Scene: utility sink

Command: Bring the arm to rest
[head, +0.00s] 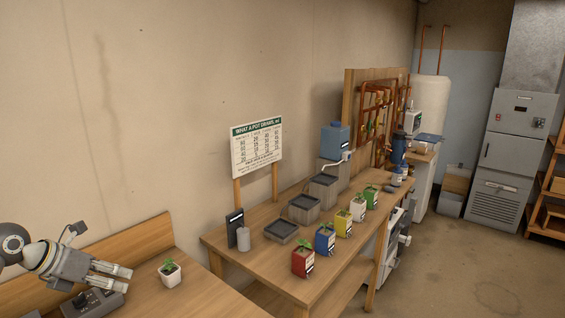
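My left gripper (128,279) is at the lower left, above a wooden bench, with its fingers pointing right. Its two fingers stand apart with a gap between them, and nothing shows in the gap. A white pot with a small green plant (170,272) stands on the bench just right of the fingertips, apart from them. My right gripper is not in view.
A dark box with knobs (92,303) sits on the bench below my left gripper. A wooden table (262,262) to the right carries several coloured plant pots, grey trays on blocks and a sign (257,147). Open floor (470,270) lies at the right.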

